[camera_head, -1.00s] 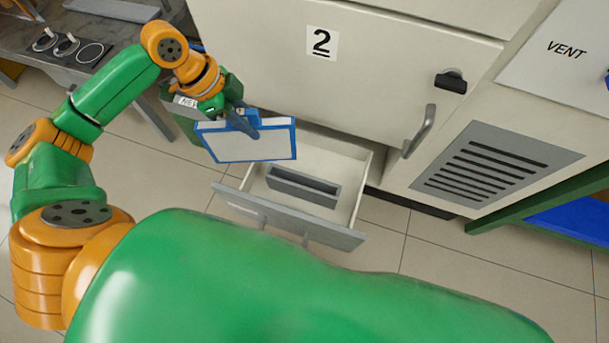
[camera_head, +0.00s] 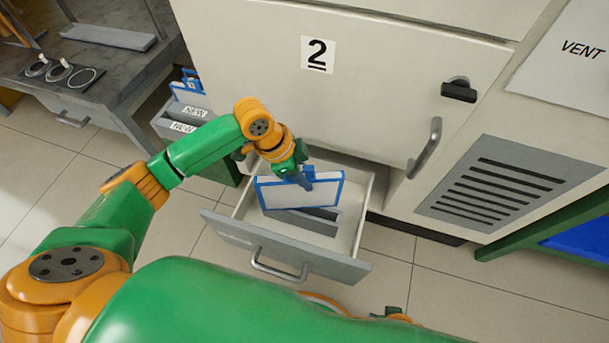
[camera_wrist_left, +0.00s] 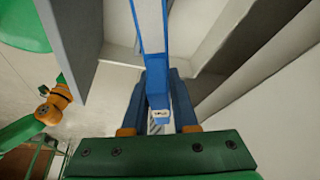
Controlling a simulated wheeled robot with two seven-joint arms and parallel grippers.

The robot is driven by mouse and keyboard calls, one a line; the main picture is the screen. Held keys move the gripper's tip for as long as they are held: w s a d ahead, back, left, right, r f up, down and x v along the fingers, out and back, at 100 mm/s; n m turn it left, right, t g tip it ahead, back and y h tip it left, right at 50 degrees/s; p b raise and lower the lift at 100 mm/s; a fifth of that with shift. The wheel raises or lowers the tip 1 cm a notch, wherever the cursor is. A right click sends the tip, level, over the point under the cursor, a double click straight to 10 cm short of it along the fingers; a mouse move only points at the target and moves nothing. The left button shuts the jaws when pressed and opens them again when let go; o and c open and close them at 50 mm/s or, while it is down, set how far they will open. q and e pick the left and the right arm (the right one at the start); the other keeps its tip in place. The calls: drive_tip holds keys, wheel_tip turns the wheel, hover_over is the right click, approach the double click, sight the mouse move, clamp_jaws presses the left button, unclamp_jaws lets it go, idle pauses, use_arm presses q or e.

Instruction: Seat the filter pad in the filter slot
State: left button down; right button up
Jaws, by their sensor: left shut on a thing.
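The filter pad (camera_head: 285,195), a flat white panel with a blue frame, is held upright over the open drawer. My left gripper (camera_head: 306,181) is shut on the tab at its top edge. In the left wrist view the pad (camera_wrist_left: 152,30) shows edge-on between the blue fingers (camera_wrist_left: 160,95). The filter slot (camera_head: 325,223), a long grey holder on the drawer floor, is partly hidden behind the pad. I cannot tell whether the pad's lower edge touches it. Parts of my right arm show at the bottom of the head view, but I make out no right gripper.
The pulled-out drawer (camera_head: 235,235) has a grey front and a handle. The cabinet marked 2 (camera_head: 400,100) rises behind it. Left of it stands a bin marked NEW (camera_head: 183,127) with blue-framed pads. A workbench (camera_head: 105,75) is at far left, and a vent grille (camera_head: 490,195) is at right.

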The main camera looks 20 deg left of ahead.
use_arm(q)
drive_tip(key=shift+f, duration=0.55)
drive_tip(key=c, duration=0.7)
unclamp_jaws()
drive_tip(key=shift+r, duration=0.1)
drive_tip(key=shift+r, duration=0.35)
drive_tip(key=p+v, duration=0.4)
drive_tip(key=v, duration=0.7)
drive_tip(key=shift+a+r+p, duration=0.1)
drive_tip(key=shift+r+p, duration=0.25)
drive_tip(key=shift+r, duration=0.05)
drive_tip(key=shift+a+r, duration=0.15)
drive_tip(key=shift+r, duration=0.1)
use_arm(e)
drive_tip(key=shift+h, duration=0.3)
drive_tip(key=s+d, duration=0.3)
drive_tip(key=s, duration=0.1)
drive_tip(key=shift+d+r, duration=0.2)
drive_tip(key=shift+r, duration=0.05)
use_arm(q)
drive_tip(key=shift+s, duration=0.1)
